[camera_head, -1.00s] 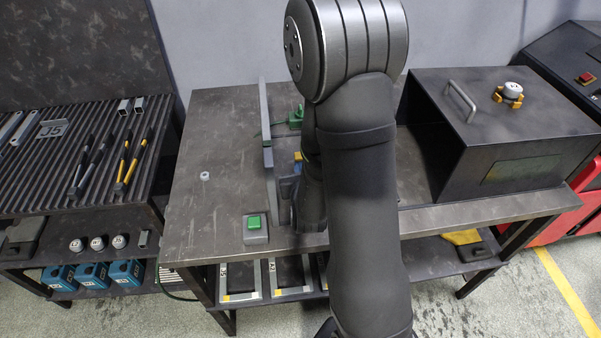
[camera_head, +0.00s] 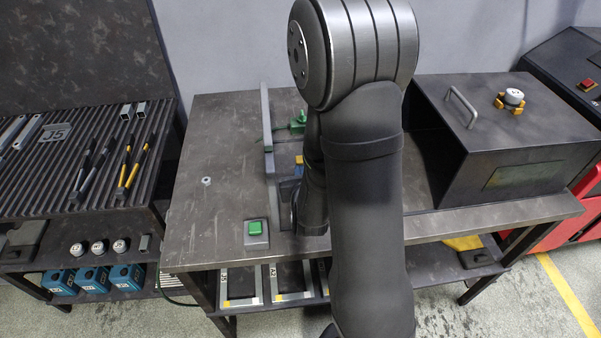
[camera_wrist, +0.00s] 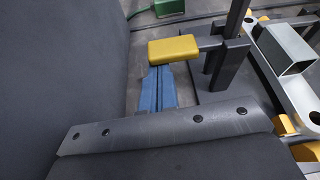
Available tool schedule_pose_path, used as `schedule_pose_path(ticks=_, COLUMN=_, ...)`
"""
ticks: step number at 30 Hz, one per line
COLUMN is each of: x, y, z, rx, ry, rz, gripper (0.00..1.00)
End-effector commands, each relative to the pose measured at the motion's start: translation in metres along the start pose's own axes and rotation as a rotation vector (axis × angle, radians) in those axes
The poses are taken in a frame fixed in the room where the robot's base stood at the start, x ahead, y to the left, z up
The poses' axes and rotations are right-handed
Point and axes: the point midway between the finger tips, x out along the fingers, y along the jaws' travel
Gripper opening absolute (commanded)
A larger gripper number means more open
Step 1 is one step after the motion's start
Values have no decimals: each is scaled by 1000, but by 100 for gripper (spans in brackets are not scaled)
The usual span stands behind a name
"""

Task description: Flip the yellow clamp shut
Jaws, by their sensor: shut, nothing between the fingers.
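The yellow clamp handle (camera_wrist: 173,49) is a flat yellow grip on a dark bar, lying roughly level in the upper middle of the wrist view. The bar runs right to a dark upright post (camera_wrist: 222,62). In the head view a little of the yellow handle (camera_head: 299,160) shows left of my arm. My gripper (camera_wrist: 157,80) appears as two blue strips close together, shut and empty, just below the yellow grip. I cannot tell whether they touch it. My arm hides most of this area in the head view.
A tall grey plate (camera_head: 267,120) stands left of the clamp. A green clamp (camera_head: 298,122) lies behind it. A metal square tube (camera_wrist: 285,48) is right of the post. A green button box (camera_head: 255,229) sits at the front edge. A dark box (camera_head: 510,135) fills the right side.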

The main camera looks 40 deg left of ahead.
Motion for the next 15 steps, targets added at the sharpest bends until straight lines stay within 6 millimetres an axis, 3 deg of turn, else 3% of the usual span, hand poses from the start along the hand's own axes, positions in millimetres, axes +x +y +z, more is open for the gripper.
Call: schedule_pose_path(ticks=15, x=-11, y=-4, z=33, rx=1, ry=-5, rz=-1, gripper=0)
